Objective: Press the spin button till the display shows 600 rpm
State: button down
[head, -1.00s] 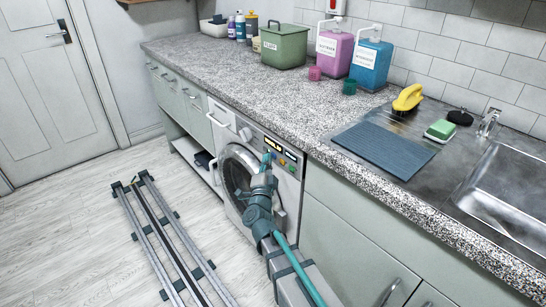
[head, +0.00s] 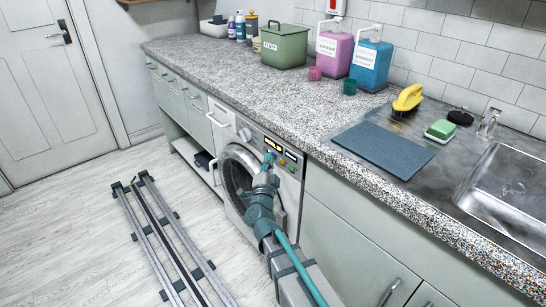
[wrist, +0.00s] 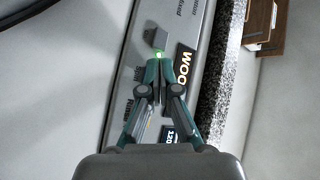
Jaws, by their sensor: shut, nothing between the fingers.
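The washing machine (head: 228,150) stands under the counter, with its control panel along its top edge. In the wrist view its panel (wrist: 190,20) runs up the picture. A dark display reads "WOO" (wrist: 186,66), its end cut off by my fingers. A lower display part (wrist: 169,134) shows "120", the rest hidden. A grey block-like control (wrist: 156,38) has a green glow at its lower edge. My gripper (wrist: 160,62) is shut and empty, its tips at that glow; contact is unclear. In the head view, my gripper (head: 268,158) is in front of the panel. The rpm value is not readable.
The granite counter (head: 220,75) overhangs just above the panel. On it stand a green bin (head: 284,46), a purple dispenser (head: 333,53) and a blue dispenser (head: 370,65). A sink (head: 510,190) is at the right. The floor in front of the machine is partly clear.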

dwell(0.4)
jog(key=shift+s+a, duration=0.5)
jog(key=shift+a, duration=0.05)
jog(key=shift+p, duration=0.3)
jog(key=s+a, duration=0.1)
jog(key=a, duration=0.1)
jog(key=s+a+p, duration=0.1)
jog(key=s+a, duration=0.1)
dwell(0.8)
